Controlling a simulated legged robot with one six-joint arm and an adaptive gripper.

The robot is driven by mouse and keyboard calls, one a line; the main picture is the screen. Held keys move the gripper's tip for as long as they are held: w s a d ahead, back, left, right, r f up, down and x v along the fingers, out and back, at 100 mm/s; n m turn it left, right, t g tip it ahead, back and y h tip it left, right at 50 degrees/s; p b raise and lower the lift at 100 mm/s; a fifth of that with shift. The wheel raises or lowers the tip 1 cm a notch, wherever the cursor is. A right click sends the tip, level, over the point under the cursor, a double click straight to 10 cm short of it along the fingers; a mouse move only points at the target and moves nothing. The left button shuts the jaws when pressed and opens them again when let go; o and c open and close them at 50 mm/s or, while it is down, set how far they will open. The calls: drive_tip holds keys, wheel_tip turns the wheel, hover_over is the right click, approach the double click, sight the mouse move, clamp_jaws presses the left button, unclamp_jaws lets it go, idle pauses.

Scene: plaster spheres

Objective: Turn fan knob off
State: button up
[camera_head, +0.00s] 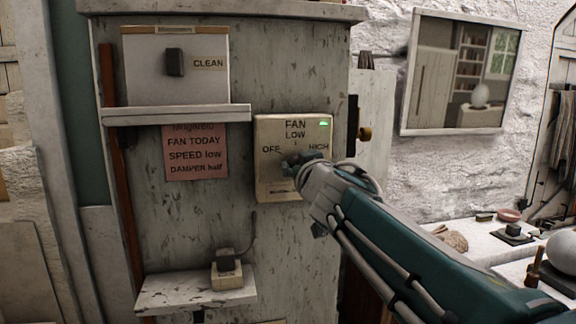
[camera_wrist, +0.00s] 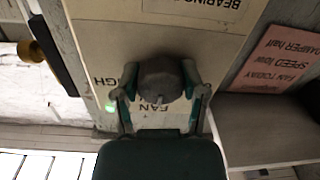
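The fan control panel (camera_head: 262,185) is a cream plate on the grey cabinet, marked FAN, LOW, OFF and HIGH. A small green light glows near its upper right corner. The round grey fan knob (camera_wrist: 160,82) sits at its middle. In the upside-down wrist view, a pale mark on the knob points toward the FAN and LOW lettering. My gripper (camera_wrist: 159,72) has one finger on each side of the knob, with the tips close in against it. In the head view my gripper (camera_head: 300,163) covers most of the knob.
A pink note (camera_head: 196,152) left of the panel reads FAN TODAY SPEED low. A shelf (camera_head: 178,114) juts out above it, under a CLEAN panel (camera_head: 207,85). A lower shelf (camera_head: 170,292) holds a small device. A brass-coloured knob (camera_head: 365,133) is right of the panel.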

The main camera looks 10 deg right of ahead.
drive_tip(key=shift+c, duration=0.8)
drive_tip(key=shift+n, duration=0.3)
drive_tip(key=n, duration=0.4)
drive_tip(key=shift+n, duration=0.3)
drive_tip(key=n, duration=0.6)
drive_tip(key=shift+f+n, duration=0.1)
drive_tip(key=shift+n, duration=0.2)
drive_tip(key=o, duration=1.2)
drive_tip(key=shift+c, duration=0.2)
drive_tip(key=shift+a, duration=0.1)
